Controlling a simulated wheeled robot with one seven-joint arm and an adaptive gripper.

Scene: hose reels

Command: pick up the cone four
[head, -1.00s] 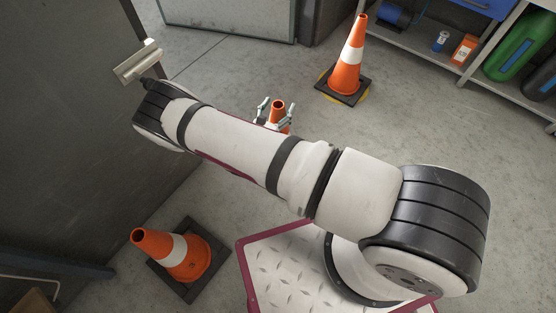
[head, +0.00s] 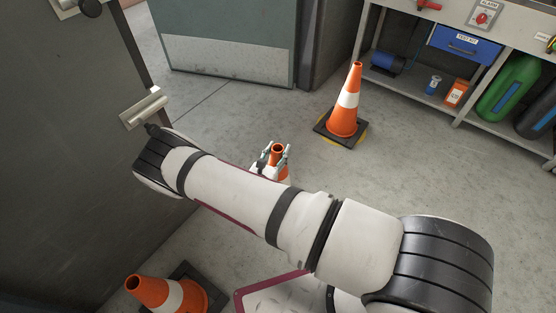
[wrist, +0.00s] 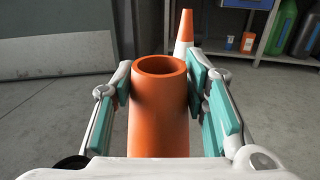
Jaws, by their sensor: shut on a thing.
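An orange cone (wrist: 158,115) with an open round top stands between the teal pads of my gripper (wrist: 160,95) in the wrist view. My gripper is shut on the upper part of this cone. In the head view the cone's orange top (head: 278,149) shows between the fingers of my gripper (head: 274,158), beyond my arm. The cone's lower part and base are hidden there by my gripper and arm. I cannot read any number on it.
Another cone (head: 346,105) with a white band stands on a black base near the shelf (head: 465,110). A third cone (head: 165,294) is at the lower left. Floor between is clear.

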